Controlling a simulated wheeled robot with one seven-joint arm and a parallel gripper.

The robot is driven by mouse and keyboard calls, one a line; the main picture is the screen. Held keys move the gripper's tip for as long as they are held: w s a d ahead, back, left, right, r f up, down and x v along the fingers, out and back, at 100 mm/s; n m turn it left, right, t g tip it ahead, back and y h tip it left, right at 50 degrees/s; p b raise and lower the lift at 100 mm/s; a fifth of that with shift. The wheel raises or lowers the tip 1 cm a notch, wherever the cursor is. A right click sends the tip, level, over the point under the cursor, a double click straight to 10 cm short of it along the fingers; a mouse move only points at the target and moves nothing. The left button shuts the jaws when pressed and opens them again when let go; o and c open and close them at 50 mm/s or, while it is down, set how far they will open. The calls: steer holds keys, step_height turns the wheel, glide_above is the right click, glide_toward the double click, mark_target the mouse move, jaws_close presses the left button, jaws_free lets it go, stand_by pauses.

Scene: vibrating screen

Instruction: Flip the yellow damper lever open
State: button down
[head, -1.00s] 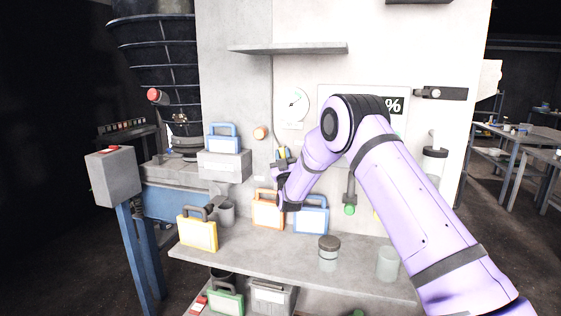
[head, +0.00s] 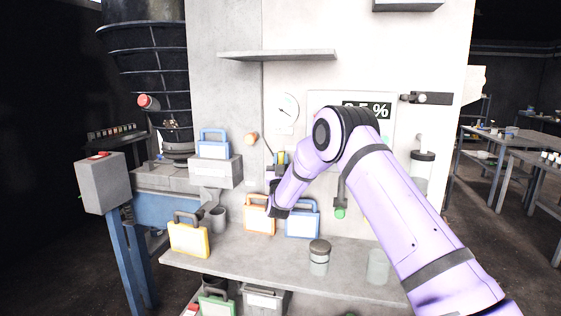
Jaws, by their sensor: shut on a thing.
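A small yellow piece (head: 280,158), which appears to be the damper lever, shows on the pale wall panel below the round gauge. My gripper (head: 277,168) is at it, shut on it as far as I can make out. The fingers are small and dark and partly hidden by my wrist, so the exact grip and the lever's angle are hard to see. A thin dark rod (head: 268,146) runs up and left from the gripper area.
The gauge (head: 286,107) and a percent display (head: 380,109), partly covered by my arm, are on the panel. Orange (head: 258,222) and blue (head: 302,226) cases stand on the bench below my gripper. A lidded jar (head: 319,257) stands right of them. A shelf (head: 277,55) juts out above.

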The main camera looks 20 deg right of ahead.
steer(key=c, duration=1.2)
jaws_free()
steer(key=shift+f, duration=0.1)
steer(key=v, duration=1)
steer(key=shift+s+f, duration=0.3)
